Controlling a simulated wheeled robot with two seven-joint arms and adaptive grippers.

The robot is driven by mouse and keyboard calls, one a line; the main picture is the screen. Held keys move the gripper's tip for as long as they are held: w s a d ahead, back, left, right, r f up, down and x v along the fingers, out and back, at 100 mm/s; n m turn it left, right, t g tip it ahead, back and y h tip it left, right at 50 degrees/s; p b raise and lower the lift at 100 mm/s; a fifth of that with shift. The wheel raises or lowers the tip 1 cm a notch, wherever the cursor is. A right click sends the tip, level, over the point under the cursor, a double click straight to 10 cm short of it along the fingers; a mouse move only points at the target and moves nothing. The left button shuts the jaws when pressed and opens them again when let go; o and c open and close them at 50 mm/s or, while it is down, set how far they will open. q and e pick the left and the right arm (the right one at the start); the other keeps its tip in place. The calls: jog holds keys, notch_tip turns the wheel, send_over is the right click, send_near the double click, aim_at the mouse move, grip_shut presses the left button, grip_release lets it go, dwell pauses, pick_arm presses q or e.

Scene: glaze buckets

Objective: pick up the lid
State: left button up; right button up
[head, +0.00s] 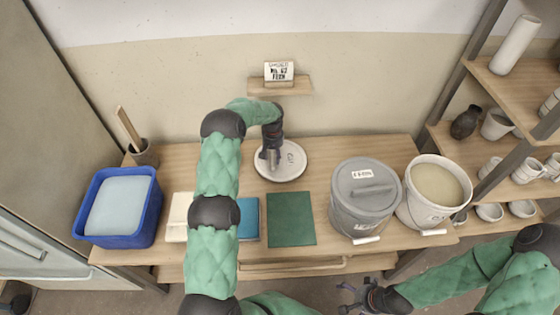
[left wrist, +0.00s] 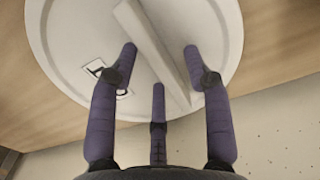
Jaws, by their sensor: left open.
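The lid (head: 291,168) is a round white disc lying flat at the back middle of the table, with a dark mark on it. In the left wrist view the lid (left wrist: 75,40) fills the top and shows a straight raised bar handle (left wrist: 150,45). My left gripper (head: 271,160) is over the lid, open and empty. Its fingertips (left wrist: 160,50) are on either side of the handle, with a third finger below; I cannot tell whether they touch. My right gripper (head: 352,298) is open and empty at the bottom, away from the lid, in front of the table.
A lidded grey bucket (head: 361,208) and an open cream bucket (head: 411,214) of pale glaze stand at the right of the table (head: 340,148). A blue tub (head: 150,222) is at the left. A green board (head: 290,219) lies in front of the lid. Shelves with pots rise at right.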

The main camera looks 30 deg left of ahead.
pick_arm(q)
jog(key=shift+f, duration=0.1)
dwell(0.3)
grip_shut()
dwell(0.4)
